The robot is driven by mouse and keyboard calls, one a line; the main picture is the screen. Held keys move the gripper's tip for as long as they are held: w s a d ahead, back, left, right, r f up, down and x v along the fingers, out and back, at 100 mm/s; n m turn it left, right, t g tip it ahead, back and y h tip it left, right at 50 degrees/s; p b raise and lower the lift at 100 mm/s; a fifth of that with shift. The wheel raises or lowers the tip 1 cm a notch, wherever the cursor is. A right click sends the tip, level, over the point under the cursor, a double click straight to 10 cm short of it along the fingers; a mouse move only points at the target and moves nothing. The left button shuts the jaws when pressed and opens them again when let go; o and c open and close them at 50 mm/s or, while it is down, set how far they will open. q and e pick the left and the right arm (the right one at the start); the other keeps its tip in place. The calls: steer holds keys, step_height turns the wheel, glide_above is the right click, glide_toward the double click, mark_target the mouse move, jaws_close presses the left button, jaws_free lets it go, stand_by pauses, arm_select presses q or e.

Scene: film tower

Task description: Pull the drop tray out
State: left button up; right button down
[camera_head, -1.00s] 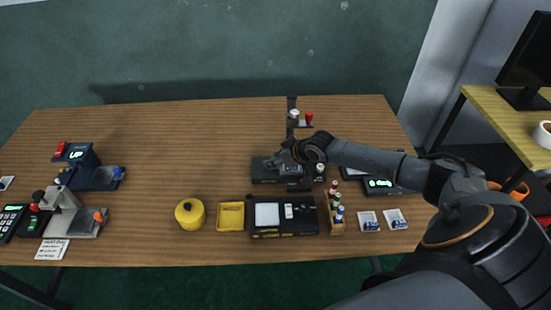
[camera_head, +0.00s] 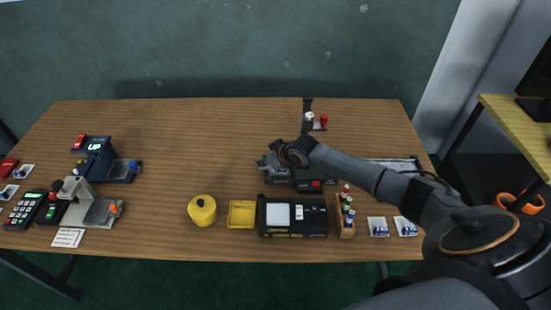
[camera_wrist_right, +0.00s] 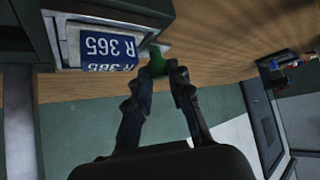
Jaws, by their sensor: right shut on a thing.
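A dark machine (camera_head: 312,172) with a red spot on its front stands near the middle right of the table, partly hidden by my right arm. In the right wrist view, a dark housing (camera_wrist_right: 160,10) has a pale tray-like part (camera_wrist_right: 60,28) at its opening, with a blue and white packet marked "R 365" (camera_wrist_right: 108,46). I cannot tell whether this part is the drop tray. In the head view, my right gripper (camera_head: 270,160) is at the machine's left side. My left gripper is not in view.
A yellow canister (camera_head: 202,212), yellow tray (camera_head: 242,213), black light panel (camera_head: 293,217), bottle rack (camera_head: 347,214) and two blue and white packets (camera_head: 378,227) line the front. Blue (camera_head: 95,160) and grey (camera_head: 82,200) devices stand left. The table between is clear.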

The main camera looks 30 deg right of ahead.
steer(key=shift+a+r, duration=0.1)
steer(key=shift+a, duration=0.1)
steer(key=c, duration=1.2)
jaws_free()
steer(key=shift+w+a, duration=0.1)
steer(key=shift+w, duration=0.05)
steer(key=shift+s+d+r, duration=0.2)
steer(key=shift+s+d, duration=0.05)
steer(key=shift+s, duration=0.1)
steer(key=v, duration=1.1)
steer(key=shift+a, duration=0.1)
